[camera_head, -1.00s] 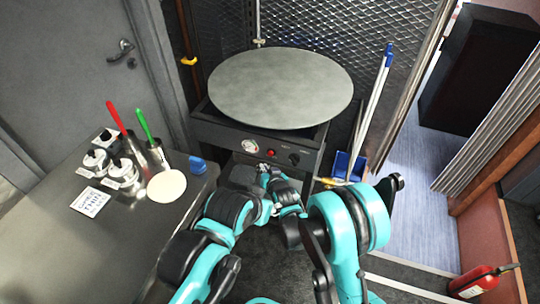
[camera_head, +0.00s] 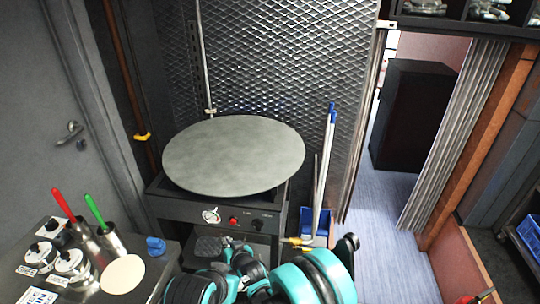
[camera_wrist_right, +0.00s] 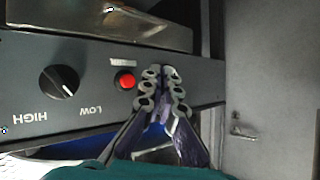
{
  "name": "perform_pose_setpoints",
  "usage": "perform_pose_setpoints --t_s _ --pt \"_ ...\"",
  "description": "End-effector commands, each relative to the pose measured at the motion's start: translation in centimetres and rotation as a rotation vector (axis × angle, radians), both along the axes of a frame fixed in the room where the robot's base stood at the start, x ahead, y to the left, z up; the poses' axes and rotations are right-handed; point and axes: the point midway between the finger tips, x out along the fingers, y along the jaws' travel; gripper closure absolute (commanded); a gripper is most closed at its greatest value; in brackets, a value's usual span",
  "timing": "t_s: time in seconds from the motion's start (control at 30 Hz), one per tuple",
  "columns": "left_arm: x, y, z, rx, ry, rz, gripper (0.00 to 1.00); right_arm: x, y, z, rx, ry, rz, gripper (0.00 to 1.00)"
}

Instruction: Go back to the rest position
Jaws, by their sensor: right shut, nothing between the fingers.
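My right gripper (camera_head: 230,243) is in front of the dark griddle stand (camera_head: 175,208), just below its control panel. In the right wrist view its fingers (camera_wrist_right: 161,74) are together with nothing between them. They are beside a red button (camera_wrist_right: 124,80) and a black HIGH/LOW knob (camera_wrist_right: 59,84); I cannot tell whether they touch the panel. My teal and black arm links fill the lower middle of the head view. My left gripper is not seen.
A round grey griddle plate (camera_head: 234,155) tops the stand. Left is a metal counter (camera_head: 150,284) with utensils, jars and a pale disc (camera_head: 122,275). A blue bin (camera_head: 314,228) with long handles stands right of the stand. Blue-grey floor (camera_head: 385,230) is open at right.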

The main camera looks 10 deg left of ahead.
Motion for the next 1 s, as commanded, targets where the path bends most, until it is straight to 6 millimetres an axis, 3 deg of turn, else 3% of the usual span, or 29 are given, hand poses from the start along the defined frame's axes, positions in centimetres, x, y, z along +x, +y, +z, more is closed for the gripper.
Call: perform_pose_setpoints --t_s 0.13,0.27,0.4,0.53,0.77,1.0 --pt "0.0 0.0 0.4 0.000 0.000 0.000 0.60 0.6 -1.7 1.4 -0.009 0.010 -0.024 1.00" --pt "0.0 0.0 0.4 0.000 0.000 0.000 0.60 1.8 -6.0 4.9 -0.041 0.030 -0.078 1.00" --pt "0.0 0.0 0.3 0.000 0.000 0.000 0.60 2.3 -13.0 9.6 -0.094 0.063 -0.152 1.00" --pt "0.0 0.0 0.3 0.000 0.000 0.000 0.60 1.3 -19.6 13.3 -0.141 0.100 -0.218 1.00" --pt "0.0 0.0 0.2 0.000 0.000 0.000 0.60 -3.8 -30.7 17.6 -0.216 0.174 -0.332 1.00" --pt "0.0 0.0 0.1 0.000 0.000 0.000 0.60 -12.1 -40.0 18.8 -0.278 0.266 -0.444 1.00"
